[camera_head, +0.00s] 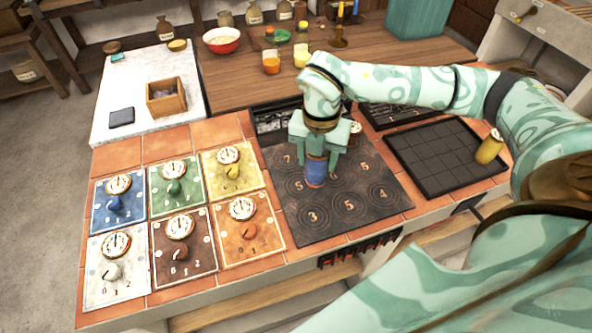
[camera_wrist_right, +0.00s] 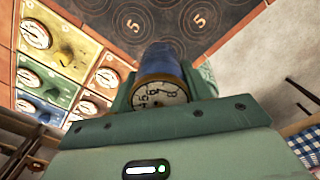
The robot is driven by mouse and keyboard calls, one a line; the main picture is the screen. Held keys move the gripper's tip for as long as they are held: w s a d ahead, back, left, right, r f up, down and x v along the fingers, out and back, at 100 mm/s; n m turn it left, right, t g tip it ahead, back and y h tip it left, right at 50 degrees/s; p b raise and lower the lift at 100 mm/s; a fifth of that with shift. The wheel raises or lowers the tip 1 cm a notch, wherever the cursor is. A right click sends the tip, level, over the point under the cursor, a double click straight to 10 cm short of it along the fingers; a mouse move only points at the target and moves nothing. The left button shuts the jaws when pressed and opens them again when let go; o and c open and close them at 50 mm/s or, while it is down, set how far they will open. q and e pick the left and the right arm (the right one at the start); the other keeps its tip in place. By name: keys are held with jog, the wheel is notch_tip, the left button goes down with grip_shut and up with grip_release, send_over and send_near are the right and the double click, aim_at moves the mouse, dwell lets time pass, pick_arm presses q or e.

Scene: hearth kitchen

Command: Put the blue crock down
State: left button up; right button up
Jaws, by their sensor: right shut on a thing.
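The blue crock (camera_head: 315,174) is upright over the dark hob plate (camera_head: 300,230), which has numbered rings. My right gripper (camera_head: 318,157) is shut on the crock's upper part from above. In the right wrist view the blue crock (camera_wrist_right: 165,55) shows a round dial with a brass rim, between the jaws of the right gripper (camera_wrist_right: 160,88). The crock hides part of the plate near its middle. I cannot tell whether its base touches the plate. My left gripper is not in view.
A brownish pot (camera_head: 354,131) stands just behind my right gripper. A yellow crock (camera_head: 488,148) stands on the black gridded tray (camera_head: 430,165) at right. Coloured dial panels (camera_head: 175,190) lie left of the plate. The plate's front part is clear.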

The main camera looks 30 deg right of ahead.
jog(key=w+f+b, duration=0.1)
jog(key=w+f, duration=0.1)
jog(key=f, duration=0.1)
jog(key=w+f+b, duration=0.1)
jog(key=w+f, duration=0.1)
jog(key=f, duration=0.1)
jog(key=w+f+b, duration=0.1)
jog(key=w+f, duration=0.1)
jog(key=f, duration=0.1)
jog(key=shift+w+a+f, duration=0.1)
jog(key=shift+w+f, duration=0.05)
jog(key=shift+f, duration=0.2)
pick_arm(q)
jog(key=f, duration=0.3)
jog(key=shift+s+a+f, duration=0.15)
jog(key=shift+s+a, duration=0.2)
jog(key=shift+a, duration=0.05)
pick_arm(e)
jog(key=shift+r, duration=0.1)
jog(key=o, duration=1.2)
jog(key=shift+o, duration=0.2)
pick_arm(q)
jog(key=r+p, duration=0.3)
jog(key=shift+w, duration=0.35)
pick_arm(e)
notch_tip(320, 180, up, 12)
